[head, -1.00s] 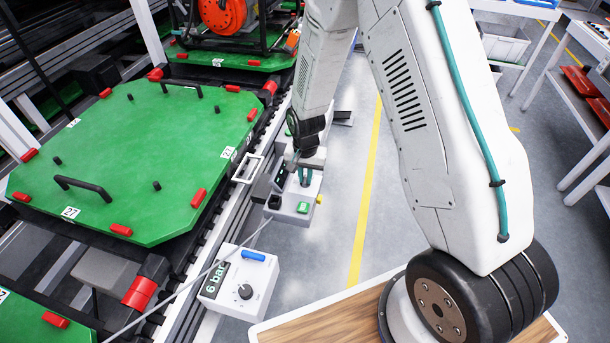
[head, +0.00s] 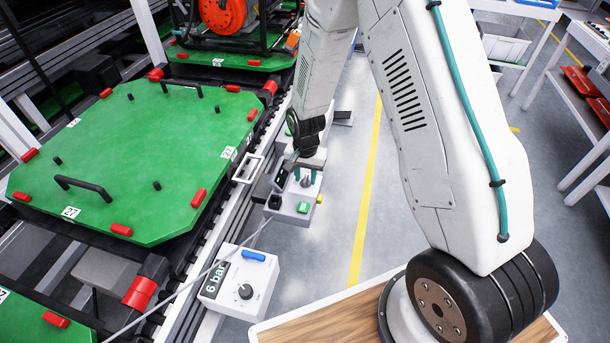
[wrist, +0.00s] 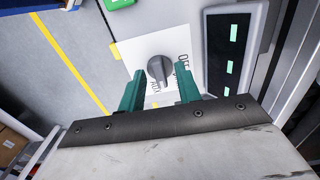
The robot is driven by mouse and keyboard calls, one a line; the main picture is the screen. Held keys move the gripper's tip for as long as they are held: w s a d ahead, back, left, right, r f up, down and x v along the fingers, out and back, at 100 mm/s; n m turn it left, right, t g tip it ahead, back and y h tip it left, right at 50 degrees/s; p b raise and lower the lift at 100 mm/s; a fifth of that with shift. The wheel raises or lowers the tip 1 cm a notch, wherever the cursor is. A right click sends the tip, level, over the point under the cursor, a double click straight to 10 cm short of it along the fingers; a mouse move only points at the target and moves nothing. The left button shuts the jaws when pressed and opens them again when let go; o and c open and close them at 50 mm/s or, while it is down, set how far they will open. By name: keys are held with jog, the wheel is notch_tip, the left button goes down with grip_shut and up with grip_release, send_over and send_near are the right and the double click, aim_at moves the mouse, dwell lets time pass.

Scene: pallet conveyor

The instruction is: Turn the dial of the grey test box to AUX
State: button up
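The grey test box (head: 294,206) stands beside the conveyor, with a green button and a black part on top. Its grey dial (wrist: 160,68) sits on a white plate in the wrist view and shows small in the head view (head: 306,181). The label AUX (wrist: 154,87) is below the knob and OFF is to its right; other lettering is partly hidden. The knob's bar slants down to the right; its exact setting is unclear. My gripper (wrist: 159,88) is open, its teal fingers apart on either side of the dial, with gaps visible to the knob.
A dark display (wrist: 234,50) with green marks lies right of the dial. A white box (head: 238,287) with a knob and "6 bar" display stands nearer, with a cable passing it. Green pallets (head: 130,160) fill the conveyor on the left. The floor right of the box is clear.

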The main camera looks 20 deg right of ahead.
aim_at(305, 178)
jog(key=shift+r, duration=0.1)
notch_tip(305, 178, up, 8)
jog(key=shift+f, duration=0.2)
dwell(0.5)
